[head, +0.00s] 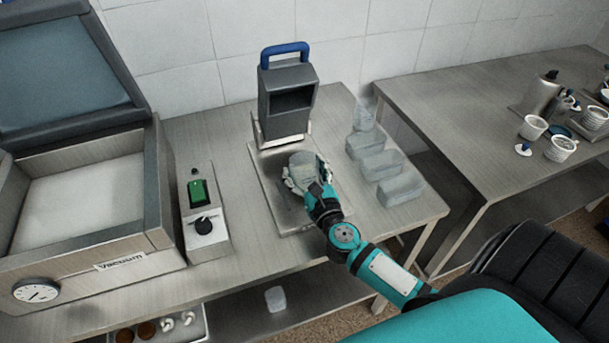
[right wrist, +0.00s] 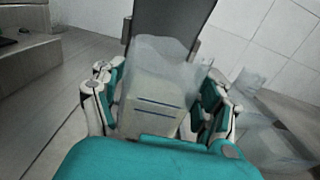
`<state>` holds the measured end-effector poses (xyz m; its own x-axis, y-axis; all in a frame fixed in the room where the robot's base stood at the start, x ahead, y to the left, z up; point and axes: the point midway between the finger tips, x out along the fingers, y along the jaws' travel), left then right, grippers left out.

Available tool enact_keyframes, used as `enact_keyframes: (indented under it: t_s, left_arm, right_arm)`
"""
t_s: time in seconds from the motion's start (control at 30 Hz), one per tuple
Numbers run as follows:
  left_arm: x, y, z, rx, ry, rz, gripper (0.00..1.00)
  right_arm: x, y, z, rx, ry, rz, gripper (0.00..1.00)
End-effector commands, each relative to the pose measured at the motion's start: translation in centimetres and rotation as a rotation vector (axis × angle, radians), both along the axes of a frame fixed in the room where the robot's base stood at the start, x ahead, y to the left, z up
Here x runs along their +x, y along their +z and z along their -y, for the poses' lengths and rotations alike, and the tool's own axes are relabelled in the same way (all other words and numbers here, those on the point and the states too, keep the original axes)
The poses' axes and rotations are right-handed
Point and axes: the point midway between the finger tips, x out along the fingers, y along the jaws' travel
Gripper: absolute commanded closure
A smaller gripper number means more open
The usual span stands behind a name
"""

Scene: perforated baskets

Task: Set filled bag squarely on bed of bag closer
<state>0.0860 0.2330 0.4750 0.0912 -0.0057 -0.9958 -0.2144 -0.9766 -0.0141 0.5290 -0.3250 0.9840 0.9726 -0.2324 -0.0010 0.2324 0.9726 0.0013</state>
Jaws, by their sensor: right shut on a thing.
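The bag closer (head: 287,98) stands at the back of the steel table, dark grey with a blue handle. Its flat metal bed (head: 268,205) lies in front of it. My right gripper (head: 308,178) is over the bed, shut on a clear filled bag (head: 301,160). In the right wrist view the bag (right wrist: 155,105) is roughly upright between the fingers, a pale block with dark lines inside it. The closer's dark body (right wrist: 172,18) is right behind it. I cannot tell whether the bag's bottom touches the bed. My left gripper is not in view.
Several filled clear bags (head: 381,165) stand in a row to the right of the bed. A control box (head: 203,225) with a green switch and a vacuum machine (head: 85,190) are to the left. Cups (head: 533,127) stand on the right-hand table.

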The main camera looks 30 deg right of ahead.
Motion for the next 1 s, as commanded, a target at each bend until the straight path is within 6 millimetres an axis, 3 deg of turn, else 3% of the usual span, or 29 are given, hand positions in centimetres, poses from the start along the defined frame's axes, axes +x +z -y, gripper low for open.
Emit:
enact_keyframes:
  t_s: [0.13,0.57,0.6,0.8,1.0]
  left_arm:
    - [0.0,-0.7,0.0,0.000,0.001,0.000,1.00]
    - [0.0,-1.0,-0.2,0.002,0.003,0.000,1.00]
    - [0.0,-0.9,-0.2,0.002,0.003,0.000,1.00]
    - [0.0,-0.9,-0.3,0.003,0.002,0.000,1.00]
    - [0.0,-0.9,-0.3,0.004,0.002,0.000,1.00]
  right_arm:
    - [0.0,-1.4,0.0,-0.001,0.000,0.002,0.64]
    - [0.0,-2.0,0.0,-0.002,0.000,0.003,0.64]
    - [0.0,-2.0,0.0,-0.001,0.000,0.002,0.24]
    - [0.0,-1.9,0.0,-0.001,0.000,0.001,0.00]
    - [0.0,-1.9,0.0,-0.001,0.000,0.001,0.00]
